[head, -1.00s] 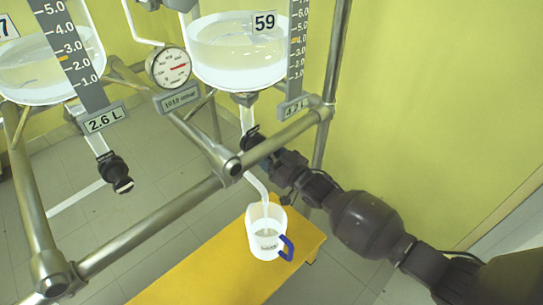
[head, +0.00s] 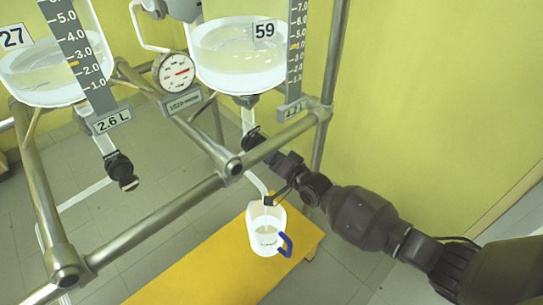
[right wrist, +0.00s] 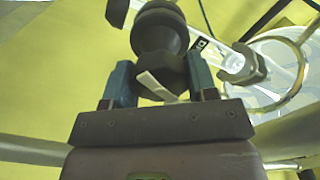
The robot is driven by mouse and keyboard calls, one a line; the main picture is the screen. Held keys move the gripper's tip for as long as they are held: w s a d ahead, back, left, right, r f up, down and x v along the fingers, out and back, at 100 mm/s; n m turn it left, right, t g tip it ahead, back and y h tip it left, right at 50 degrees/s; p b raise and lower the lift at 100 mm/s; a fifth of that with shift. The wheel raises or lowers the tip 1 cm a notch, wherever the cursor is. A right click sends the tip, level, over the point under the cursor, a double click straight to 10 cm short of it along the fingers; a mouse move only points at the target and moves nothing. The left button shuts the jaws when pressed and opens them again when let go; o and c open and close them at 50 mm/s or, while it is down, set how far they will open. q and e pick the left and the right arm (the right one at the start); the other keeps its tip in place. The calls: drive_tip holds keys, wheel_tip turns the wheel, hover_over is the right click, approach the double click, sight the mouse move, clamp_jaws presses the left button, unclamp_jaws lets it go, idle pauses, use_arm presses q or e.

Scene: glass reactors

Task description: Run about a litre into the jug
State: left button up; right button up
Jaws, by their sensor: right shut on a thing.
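The clear jug (head: 265,240) with a blue handle stands upright on the yellow bench, under the bent outlet pipe (head: 256,184) of the reactor marked 59 (head: 238,70). It holds some clear liquid; its exact level is too small to read. My right gripper (head: 268,150) is at the black valve below that reactor. In the right wrist view its fingers (right wrist: 162,85) are shut on the dark round valve knob (right wrist: 160,45), with a white pointer between them. A dark part of my wrist partly covers the pipe end. Whether liquid is running cannot be told. My left gripper is out of view.
A second reactor, marked 27 (head: 55,70), has its own black valve (head: 122,172) and a 2.6 L plate. A pressure gauge (head: 174,72) hangs between the vessels. Steel frame tubes (head: 150,232) cross in front. The yellow bench (head: 205,265) is clear left of the jug.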

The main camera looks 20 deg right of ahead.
drive_tip(key=m, duration=0.3)
drive_tip(key=shift+f+m+b, duration=0.2)
drive_tip(key=shift+m+b, duration=0.1)
drive_tip(key=shift+m, duration=0.1)
drive_tip(key=m+b, duration=0.1)
drive_tip(key=m, duration=0.2)
drive_tip(key=shift+s+m, duration=0.1)
drive_tip(key=shift+m, duration=0.2)
drive_tip(key=shift+m+b, duration=0.3)
drive_tip(key=shift+m, duration=1.6)
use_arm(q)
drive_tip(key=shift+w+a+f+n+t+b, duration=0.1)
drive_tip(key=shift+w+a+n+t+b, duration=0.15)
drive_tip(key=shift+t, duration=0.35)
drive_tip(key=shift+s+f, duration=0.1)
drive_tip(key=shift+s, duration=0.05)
use_arm(e)
drive_tip(key=shift+r+m, duration=0.1)
drive_tip(key=shift+m, duration=0.3)
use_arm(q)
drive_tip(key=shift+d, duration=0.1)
use_arm(e)
drive_tip(key=o, duration=0.9)
drive_tip(key=shift+r, duration=0.1)
